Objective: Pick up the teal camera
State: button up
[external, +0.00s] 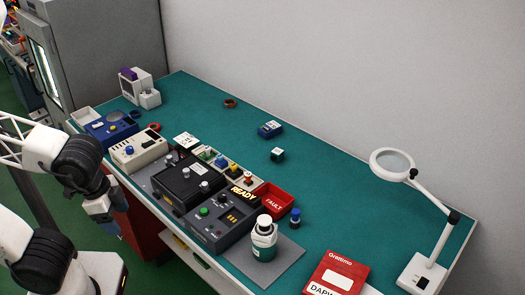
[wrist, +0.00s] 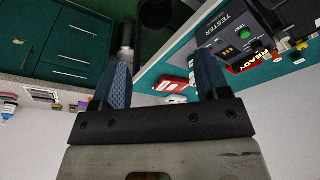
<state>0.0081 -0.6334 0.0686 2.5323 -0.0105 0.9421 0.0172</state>
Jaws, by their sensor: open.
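A teal-and-white rounded item (external: 264,241) with a white top stands upright on a grey mat at the front of the bench; it is the closest match to the teal camera, but I cannot tell for certain. A small blue box (external: 269,130) with a pale top lies farther back. My gripper (external: 104,217) is off the bench's front left edge, apart from both. In the wrist view, my gripper (wrist: 162,72) has its two blue-grey fingers wide apart with nothing held between them. I cannot make out the teal camera in the wrist view.
The tester (external: 219,222), a black box (external: 186,181), a cream device (external: 138,149) and a red FAULT bin (external: 272,198) crowd the bench's front left. A red box (external: 337,274) and magnifier lamp (external: 393,165) stand right. The teal bench top (external: 335,180) is clear at middle right.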

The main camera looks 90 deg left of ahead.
jog(key=o, duration=0.5)
jog(key=shift+c, duration=0.2)
jog(key=w+a+n+h, duration=0.1)
jog(key=w+a+n, duration=0.15)
jog(key=w, duration=0.25)
jog(key=w+a+n+g+h, duration=0.1)
jog(key=w+a+n, duration=0.15)
jog(key=w, duration=0.35)
jog(key=w+a+n+h, duration=0.1)
jog(key=w+a+n, duration=0.15)
jog(key=w, duration=0.25)
jog(key=w+a+f+n+h, duration=0.4)
jog(key=w+a+n, duration=0.3)
jog(key=w+a, duration=0.5)
jog(key=w+a+f+n+t, duration=0.2)
jog(key=a+f, duration=0.4)
jog(key=a, duration=0.7)
jog(key=w+a+f+n+t+h, duration=0.1)
jog(key=w+a+f+n+t, duration=0.2)
jog(key=a, duration=1)
jog(key=w+a+f+n+t, duration=0.2)
jog(key=a+f+n+t, duration=0.2)
jog(key=a+f+n, duration=0.5)
jog(key=shift+w+a, duration=0.15)
jog(key=shift+a, duration=1.9)
jog(key=shift+d, duration=0.1)
